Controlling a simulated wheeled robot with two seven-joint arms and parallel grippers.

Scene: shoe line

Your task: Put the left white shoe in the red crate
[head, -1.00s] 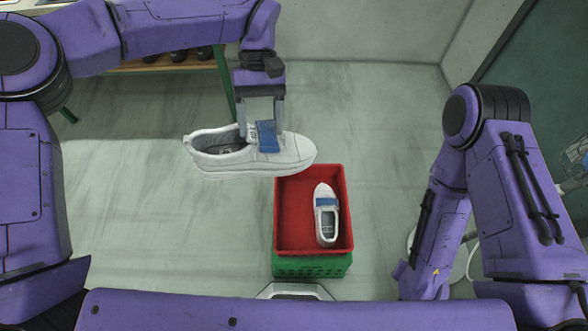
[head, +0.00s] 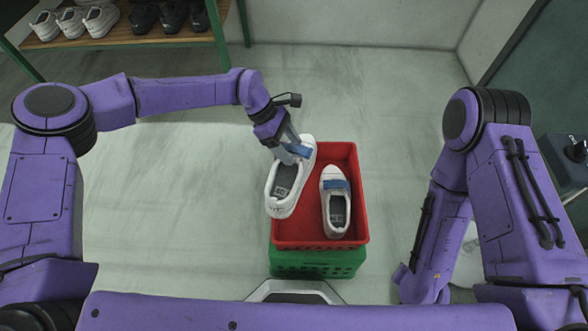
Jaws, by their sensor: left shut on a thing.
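A white shoe (head: 285,192) with a blue strap is in my left gripper (head: 292,152), which is shut on it near the strap. The shoe is over the left part of the red crate (head: 346,157), toe away from me, overlapping the crate's left wall in the picture. I cannot tell whether it touches the crate floor. A second white shoe (head: 337,218) with a blue strap lies in the right part of the red crate. My right arm is at the right, but its gripper is not visible.
The red crate sits on a green crate (head: 316,264). A shelf (head: 125,36) at the back left holds several white and black shoes. A grey wall (head: 350,40) stands behind. The floor left of the crates is clear.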

